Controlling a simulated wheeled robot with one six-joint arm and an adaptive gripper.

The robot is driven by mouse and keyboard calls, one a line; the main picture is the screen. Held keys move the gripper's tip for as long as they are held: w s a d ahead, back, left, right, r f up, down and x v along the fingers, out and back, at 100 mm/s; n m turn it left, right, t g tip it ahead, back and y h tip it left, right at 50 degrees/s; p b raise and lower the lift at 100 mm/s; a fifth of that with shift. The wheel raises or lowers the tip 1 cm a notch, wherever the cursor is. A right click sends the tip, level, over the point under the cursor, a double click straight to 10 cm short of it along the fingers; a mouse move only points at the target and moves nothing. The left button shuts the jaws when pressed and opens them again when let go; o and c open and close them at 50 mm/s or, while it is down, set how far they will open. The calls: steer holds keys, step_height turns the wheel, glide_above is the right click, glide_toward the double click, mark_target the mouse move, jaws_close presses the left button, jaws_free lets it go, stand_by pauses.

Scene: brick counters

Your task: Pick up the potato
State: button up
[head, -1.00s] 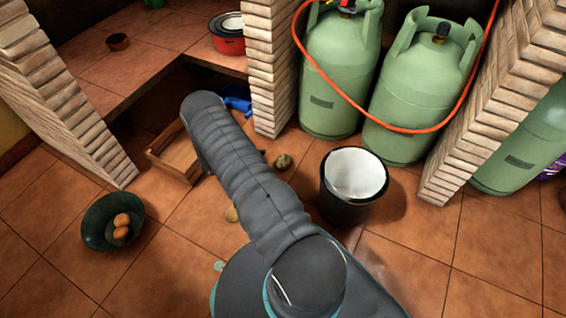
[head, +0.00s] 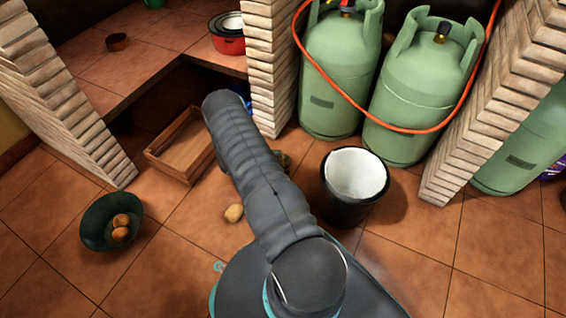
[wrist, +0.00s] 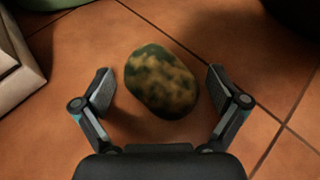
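In the wrist view a potato-shaped, mottled green and brown item (wrist: 161,81) lies on the tiles. My gripper (wrist: 160,88) is open, with one finger on each side of it and gaps between. In the head view this mottled item (head: 284,161) shows only in part at the right edge of my arm, and my fingers are hidden. A second, pale tan potato (head: 234,213) lies on the floor left of my arm.
A black bin with a white inside (head: 356,175) stands right of the mottled item. A wooden tray (head: 187,158) and a dark bowl (head: 97,228) with round orange-brown items are to the left. A brick pillar (head: 272,80) and green gas cylinders (head: 341,75) stand behind.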

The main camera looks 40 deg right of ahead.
steer(key=c, duration=1)
steer(key=shift+o, duration=0.2)
